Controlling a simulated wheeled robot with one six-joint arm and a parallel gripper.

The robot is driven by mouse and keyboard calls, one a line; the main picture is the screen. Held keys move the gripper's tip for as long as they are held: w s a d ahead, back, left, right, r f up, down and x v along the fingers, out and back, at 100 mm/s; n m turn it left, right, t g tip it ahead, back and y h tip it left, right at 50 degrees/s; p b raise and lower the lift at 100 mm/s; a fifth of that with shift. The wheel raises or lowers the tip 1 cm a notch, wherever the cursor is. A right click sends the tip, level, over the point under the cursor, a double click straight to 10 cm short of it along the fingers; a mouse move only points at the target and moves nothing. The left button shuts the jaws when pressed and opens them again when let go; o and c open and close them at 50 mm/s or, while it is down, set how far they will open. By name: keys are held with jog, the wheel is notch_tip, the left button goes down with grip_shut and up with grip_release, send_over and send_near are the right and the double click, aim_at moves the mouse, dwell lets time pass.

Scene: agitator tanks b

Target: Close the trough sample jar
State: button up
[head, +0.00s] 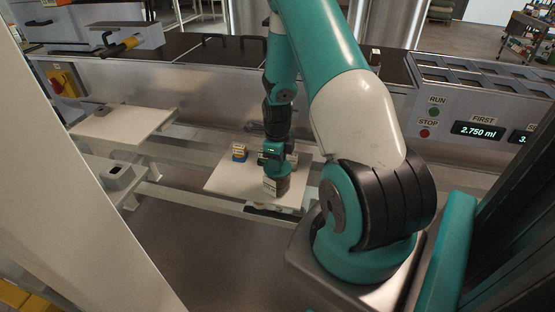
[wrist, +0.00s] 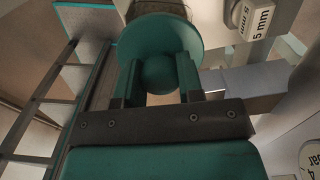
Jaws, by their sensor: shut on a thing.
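In the wrist view my gripper (wrist: 158,85) has its two fingers on either side of a rounded teal knob on a wide round teal disc (wrist: 160,30), which looks like a lid. It is shut on this piece. In the head view my gripper (head: 274,160) is low over a pale board (head: 228,181), and the held piece is hidden there. I cannot make out the trough sample jar for certain, nor whether the disc touches anything beneath it.
A labelled grey block (head: 275,188) stands at the board's front, close by my gripper. A white piece marked "5 mm" (wrist: 252,18) is at the wrist view's upper right. Another pale board (head: 125,122) lies left.

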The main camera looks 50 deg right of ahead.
jog(key=shift+f+b, duration=0.5)
jog(key=shift+f, duration=0.3)
jog(key=o, duration=1)
jog(key=shift+r, duration=0.1)
notch_tip(320, 180, up, 17)
jog(key=b, duration=0.1)
jog(key=shift+r, duration=0.2)
